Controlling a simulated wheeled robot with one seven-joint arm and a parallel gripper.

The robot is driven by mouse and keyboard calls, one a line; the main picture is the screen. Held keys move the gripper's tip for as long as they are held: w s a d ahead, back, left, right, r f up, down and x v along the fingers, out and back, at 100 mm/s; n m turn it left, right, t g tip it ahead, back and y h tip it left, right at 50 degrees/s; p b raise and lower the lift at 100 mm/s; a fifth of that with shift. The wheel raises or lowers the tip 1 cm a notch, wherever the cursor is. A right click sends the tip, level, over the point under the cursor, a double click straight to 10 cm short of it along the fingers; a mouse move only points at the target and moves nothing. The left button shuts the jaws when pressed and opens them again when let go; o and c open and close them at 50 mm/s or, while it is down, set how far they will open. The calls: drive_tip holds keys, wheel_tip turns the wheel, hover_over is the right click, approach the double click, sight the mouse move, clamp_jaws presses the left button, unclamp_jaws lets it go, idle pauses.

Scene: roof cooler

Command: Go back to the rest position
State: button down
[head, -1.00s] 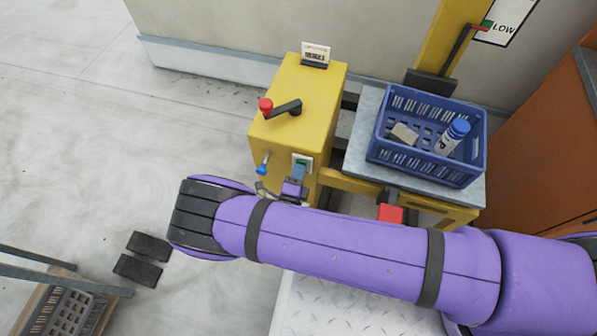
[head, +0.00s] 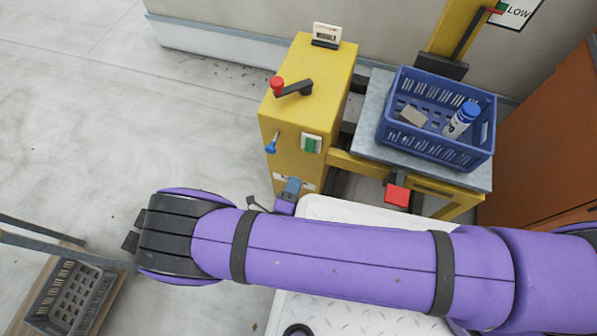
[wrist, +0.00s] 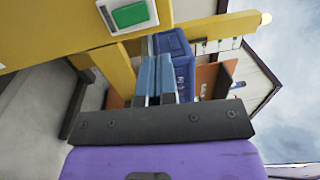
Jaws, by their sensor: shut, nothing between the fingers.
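My gripper (head: 292,187) is shut and empty in front of the lower part of the yellow machine cabinet (head: 312,90), below its green switch (head: 312,144). My purple arm stretches across the lower part of the head view and hides part of the floor plate. In the wrist view my gripper's blue fingers (wrist: 156,78) are together, with the green switch (wrist: 130,14) at the upper left and the blue crate (wrist: 178,50) behind the fingers.
A blue crate (head: 440,149) holding a grey block (head: 413,116) and a blue-capped bottle (head: 461,120) stands on a grey platform (head: 366,112). A red pedal-like part (head: 397,195) juts out below it. Another crate (head: 68,297) lies at lower left. Open floor lies left.

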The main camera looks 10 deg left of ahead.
drive_tip(key=shift+s+r, duration=0.1)
drive_tip(key=shift+s, duration=0.35)
idle(0.3)
drive_tip(key=w+d+r+m+g+h, duration=0.3)
drive_tip(key=w+d+r+m+g, duration=0.15)
drive_tip(key=r+m, duration=0.45)
drive_tip(key=w+d+r+m+g+h, duration=0.35)
drive_tip(key=w+r+m, duration=0.3)
drive_tip(key=r, duration=0.45)
drive_tip(key=w+d+r+m+g+h, duration=0.3)
drive_tip(key=w+r+m+g+h, duration=0.15)
drive_tip(key=r+m, duration=0.45)
drive_tip(key=s+d+r+m+g+y, duration=0.3)
drive_tip(key=d+r+m+g+y, duration=0.4)
drive_tip(key=d+r+m, duration=1.2)
drive_tip(key=s+d+r+m+t+y, duration=0.5)
drive_tip(key=s+d+r+m, duration=0.4)
drive_tip(key=s+r, duration=0.3)
drive_tip(key=shift+s+d+r+t+y, duration=0.15)
drive_tip(key=shift+s+d+t+y, duration=0.25)
drive_tip(key=shift+s, duration=0.3)
